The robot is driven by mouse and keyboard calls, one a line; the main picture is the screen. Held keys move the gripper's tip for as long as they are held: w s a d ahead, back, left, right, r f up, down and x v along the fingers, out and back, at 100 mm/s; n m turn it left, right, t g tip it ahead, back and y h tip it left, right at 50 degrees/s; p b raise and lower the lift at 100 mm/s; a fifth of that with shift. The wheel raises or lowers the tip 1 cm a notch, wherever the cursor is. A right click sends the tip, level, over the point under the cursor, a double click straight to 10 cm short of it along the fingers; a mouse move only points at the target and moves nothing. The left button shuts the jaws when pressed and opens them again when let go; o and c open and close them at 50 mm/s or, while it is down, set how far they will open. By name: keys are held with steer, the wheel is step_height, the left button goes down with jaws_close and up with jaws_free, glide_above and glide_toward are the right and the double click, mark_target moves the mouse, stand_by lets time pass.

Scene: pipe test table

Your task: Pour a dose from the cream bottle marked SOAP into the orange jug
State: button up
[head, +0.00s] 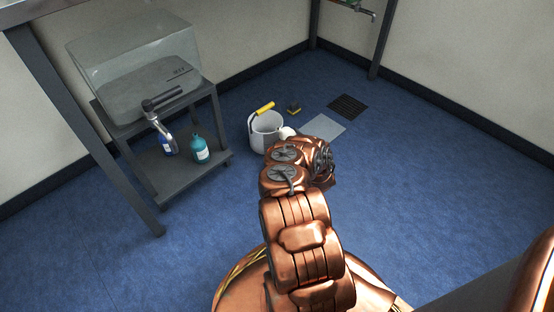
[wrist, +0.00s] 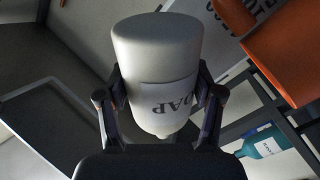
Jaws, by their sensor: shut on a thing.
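The cream bottle (wrist: 157,60) fills the middle of the wrist view, with part of its dark SOAP lettering showing. My gripper (wrist: 161,88) is shut on it, one finger on each side. The bottle's broad end is at the top of the picture and its narrower end points towards my palm. An orange thing, seemingly the jug (wrist: 290,50), is cut off at the upper right of the wrist view, apart from the bottle. In the head view my arm hides the gripper; a small whitish shape beside it may be the bottle (head: 287,132).
A white bucket (head: 265,138) with a yellow grip stands on the blue floor beyond my arm. Floor at right is open.

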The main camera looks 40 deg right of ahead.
steer(key=w+a+m+b, duration=0.2)
steer(key=a+m, duration=0.3)
steer(key=m, duration=0.3)
steer(key=shift+w+a+f, duration=0.2)
steer(key=shift+a+f, duration=0.1)
steer(key=shift+f, duration=0.1)
steer(key=shift+a, duration=0.15)
